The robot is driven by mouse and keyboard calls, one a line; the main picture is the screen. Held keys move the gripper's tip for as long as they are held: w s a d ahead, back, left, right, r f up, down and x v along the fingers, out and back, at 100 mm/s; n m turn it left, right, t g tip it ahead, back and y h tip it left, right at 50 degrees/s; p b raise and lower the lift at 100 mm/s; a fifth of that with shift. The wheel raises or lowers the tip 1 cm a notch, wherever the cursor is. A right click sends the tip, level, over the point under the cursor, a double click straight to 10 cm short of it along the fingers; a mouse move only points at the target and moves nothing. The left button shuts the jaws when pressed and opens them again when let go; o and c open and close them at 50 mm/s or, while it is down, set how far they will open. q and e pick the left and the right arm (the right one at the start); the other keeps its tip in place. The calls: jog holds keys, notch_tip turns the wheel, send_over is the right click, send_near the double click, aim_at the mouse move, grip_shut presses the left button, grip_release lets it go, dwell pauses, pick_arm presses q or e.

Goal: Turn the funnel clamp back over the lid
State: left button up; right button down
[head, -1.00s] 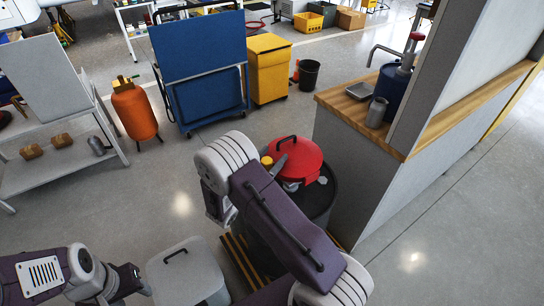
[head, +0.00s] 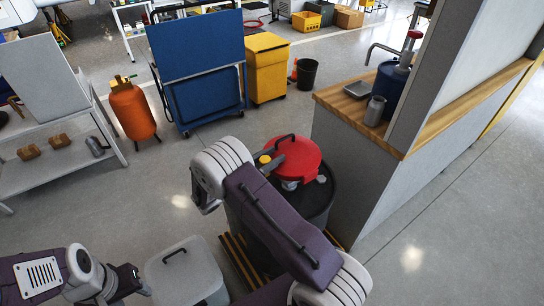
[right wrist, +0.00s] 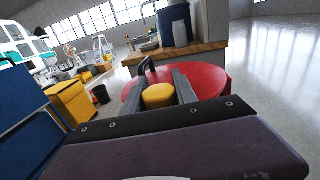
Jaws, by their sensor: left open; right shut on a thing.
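The red round funnel lid (head: 296,160) with a dark handle lies shut on top of a dark drum (head: 318,200), beside the counter. A yellow clamp knob (head: 265,159) sits at the lid's left edge. In the right wrist view the yellow knob (right wrist: 158,96) is between the grey fingers of my right gripper (right wrist: 163,88), which is shut on it, with the red lid (right wrist: 205,80) just behind. In the head view my right arm hides most of that gripper and the drum's near side. My left gripper (head: 136,279) is open and empty at the lower left.
A grey lidded bin (head: 187,272) stands close to my left gripper. The counter (head: 370,128) with a wooden top and a blue pump drum (head: 392,92) borders the dark drum on the right. An orange gas cylinder (head: 132,110) and a blue cart (head: 200,70) stand farther back.

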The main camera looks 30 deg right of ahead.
aim_at(261, 164)
jog(key=c, duration=1)
grip_release()
jog(key=shift+o, duration=0.2)
jog(key=shift+a, duration=0.15)
jog(key=v, duration=0.8)
jog(key=shift+s+a, duration=0.1)
jog(key=shift+a, duration=0.3)
